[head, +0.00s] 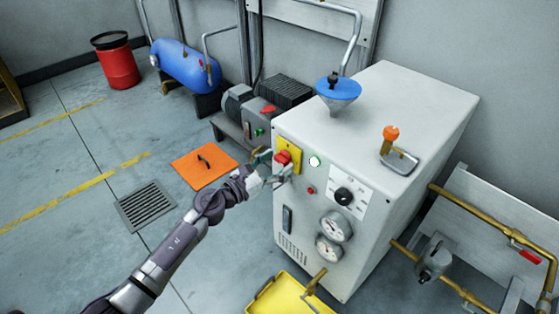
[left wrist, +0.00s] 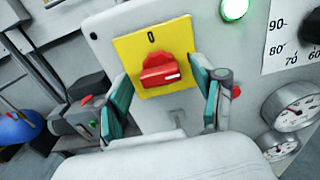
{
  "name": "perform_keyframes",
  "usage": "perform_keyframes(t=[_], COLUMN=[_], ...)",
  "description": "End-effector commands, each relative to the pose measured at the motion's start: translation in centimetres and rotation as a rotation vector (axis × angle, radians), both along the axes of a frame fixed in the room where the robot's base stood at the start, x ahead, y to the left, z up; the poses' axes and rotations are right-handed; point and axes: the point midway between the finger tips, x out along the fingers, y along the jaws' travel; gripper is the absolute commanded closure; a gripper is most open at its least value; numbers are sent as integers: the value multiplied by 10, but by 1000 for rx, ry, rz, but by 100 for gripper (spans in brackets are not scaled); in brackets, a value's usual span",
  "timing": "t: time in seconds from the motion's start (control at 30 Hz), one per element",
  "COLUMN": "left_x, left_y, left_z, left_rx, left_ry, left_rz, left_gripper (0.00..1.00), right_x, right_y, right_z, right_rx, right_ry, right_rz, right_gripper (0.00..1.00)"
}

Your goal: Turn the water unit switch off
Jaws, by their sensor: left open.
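The white water unit (head: 400,110) stands at the centre right. Its switch is a red rotary knob (head: 283,157) on a yellow plate (head: 293,150) at the upper left of the front panel. In the left wrist view the red knob (left wrist: 160,72) has a white mark at its right end, and a "0" is printed at the top of the yellow plate (left wrist: 130,50). My left gripper (head: 274,164) is open in front of the switch. In the left wrist view its teal-padded fingers (left wrist: 163,98) stand left and right of the knob, apparently without touching it. My right gripper is not in view.
A lit green lamp (head: 315,161), a small red button (head: 311,190), a black dial (head: 343,196) and gauges (head: 335,226) are on the same panel. A yellow tray (head: 258,302) lies on the floor in front. A motor unit (head: 240,108) stands behind left. Brass pipes (head: 480,208) run at right.

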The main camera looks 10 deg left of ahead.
Motion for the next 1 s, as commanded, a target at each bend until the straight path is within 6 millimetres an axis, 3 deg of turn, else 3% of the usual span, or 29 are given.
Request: perform_keyframes(t=[0.43, 0.8, 1.0], left_x=[10, 10, 10], left_y=[-7, -7, -7], left_z=[0, 0, 0], left_rx=[-1, -1, -10], left_ry=[1, 1, 8], left_rz=[-1, 0, 0], left_gripper=[31, 91, 92], right_x=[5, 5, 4], right_y=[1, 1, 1], right_z=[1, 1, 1], right_rx=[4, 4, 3], right_ry=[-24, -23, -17], right_rz=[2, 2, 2], right_gripper=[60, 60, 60])
